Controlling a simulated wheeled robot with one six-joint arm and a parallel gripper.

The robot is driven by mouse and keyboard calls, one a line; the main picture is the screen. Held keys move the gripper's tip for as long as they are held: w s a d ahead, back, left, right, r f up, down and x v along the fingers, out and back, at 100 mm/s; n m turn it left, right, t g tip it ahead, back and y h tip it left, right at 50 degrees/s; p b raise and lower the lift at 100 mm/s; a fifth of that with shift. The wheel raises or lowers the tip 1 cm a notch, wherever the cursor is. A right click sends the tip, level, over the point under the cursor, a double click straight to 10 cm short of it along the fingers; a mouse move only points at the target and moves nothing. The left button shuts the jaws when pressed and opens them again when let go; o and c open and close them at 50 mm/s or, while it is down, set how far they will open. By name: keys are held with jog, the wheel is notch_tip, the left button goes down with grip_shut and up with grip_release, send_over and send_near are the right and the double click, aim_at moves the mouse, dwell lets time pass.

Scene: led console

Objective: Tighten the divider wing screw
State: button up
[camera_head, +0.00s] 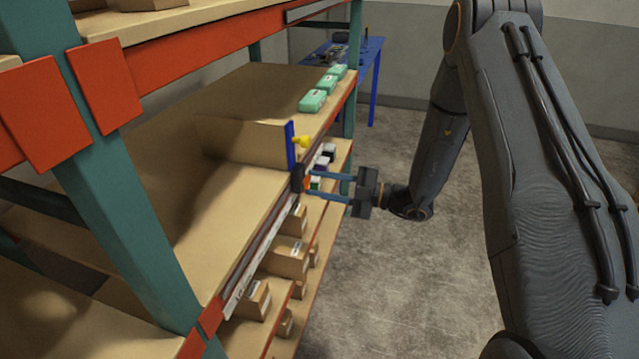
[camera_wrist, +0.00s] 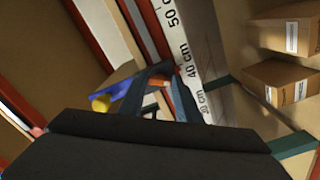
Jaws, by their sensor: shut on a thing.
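The divider (camera_head: 240,139) is a tan panel standing upright across the shelf, with a blue front plate (camera_head: 291,146) and a yellow knob (camera_head: 301,141). Below the plate, a dark clamp block (camera_head: 298,177) sits on the shelf's front edge, with the small orange wing screw (camera_head: 307,182) on its face. My gripper (camera_head: 309,184) reaches in from the right, its blue fingers shut on the wing screw. In the wrist view, the fingertips close around the orange screw (camera_wrist: 160,80); its wings are mostly hidden. The yellow knob (camera_wrist: 100,104) shows left of the fingers.
A ruler strip (camera_wrist: 188,62) with centimetre marks runs along the shelf edge beside the clamp. Teal boxes (camera_head: 313,100) stand farther back on the shelf. Cardboard boxes (camera_head: 288,257) sit on the lower shelf. The aisle floor (camera_head: 400,285) is clear.

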jog(key=shift+f+m, duration=0.1)
jog(key=shift+m, duration=0.5)
jog(key=o, duration=1.1)
jog(key=shift+d, duration=0.15)
jog(key=b+v, duration=0.2)
jog(key=v, duration=0.5)
jog(key=shift+s+d+b, duration=0.2)
jog(key=shift+d+b, duration=0.1)
